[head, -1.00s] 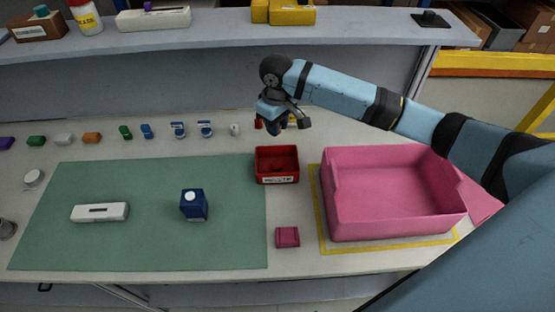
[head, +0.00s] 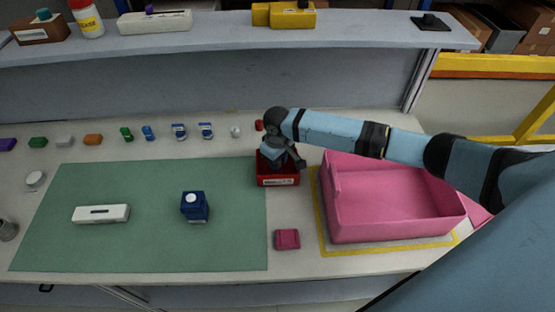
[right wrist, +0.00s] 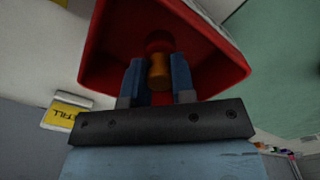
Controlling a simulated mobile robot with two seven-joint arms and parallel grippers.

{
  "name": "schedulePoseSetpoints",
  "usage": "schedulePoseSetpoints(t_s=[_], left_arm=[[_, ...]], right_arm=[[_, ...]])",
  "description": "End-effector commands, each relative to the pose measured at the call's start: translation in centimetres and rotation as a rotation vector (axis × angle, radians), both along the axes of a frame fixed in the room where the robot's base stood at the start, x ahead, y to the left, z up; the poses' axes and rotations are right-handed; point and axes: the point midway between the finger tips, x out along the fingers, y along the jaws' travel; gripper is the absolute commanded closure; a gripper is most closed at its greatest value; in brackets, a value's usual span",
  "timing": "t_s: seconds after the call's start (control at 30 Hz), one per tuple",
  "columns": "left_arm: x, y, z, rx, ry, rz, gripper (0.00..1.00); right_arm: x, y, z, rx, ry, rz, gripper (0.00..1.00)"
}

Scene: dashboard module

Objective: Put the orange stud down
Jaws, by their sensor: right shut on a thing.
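The orange stud (right wrist: 159,70) is between the two blue fingers of my right gripper (right wrist: 158,80) in the right wrist view. The fingers are shut on it, inside or just over the red bin (right wrist: 110,62). In the head view my right gripper (head: 279,163) is over the red bin (head: 278,181), and the stud is hidden there. I cannot tell whether the stud touches the bin floor. My left gripper is not in view.
A pink tray (head: 395,233) stands right of the red bin. A green mat (head: 140,245) holds a blue box (head: 194,206) and a white case (head: 100,214). A small magenta block (head: 287,239) lies in front of the bin. Several small parts line the back.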

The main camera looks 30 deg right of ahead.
Motion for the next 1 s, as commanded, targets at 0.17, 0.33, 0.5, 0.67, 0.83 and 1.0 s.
schedulePoseSetpoints(t_s=[0.17,0.33,0.5,0.67,0.83,1.0], left_arm=[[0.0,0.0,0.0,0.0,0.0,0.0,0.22],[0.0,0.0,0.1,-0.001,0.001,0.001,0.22],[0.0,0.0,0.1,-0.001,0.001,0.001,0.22],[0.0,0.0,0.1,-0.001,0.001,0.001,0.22],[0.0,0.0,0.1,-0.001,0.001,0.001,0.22],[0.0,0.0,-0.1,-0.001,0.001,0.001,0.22]], right_arm=[[0.0,0.0,-0.1,0.0,0.0,0.0,0.97],[0.0,0.1,-0.6,0.001,0.0,0.0,0.97],[0.0,0.0,-0.9,0.0,-0.001,0.0,0.58],[0.0,0.0,-0.8,0.0,0.0,0.0,0.5],[0.0,0.0,-0.7,0.0,-0.001,0.0,0.5],[0.1,0.0,1.1,0.001,-0.003,0.0,0.5]])
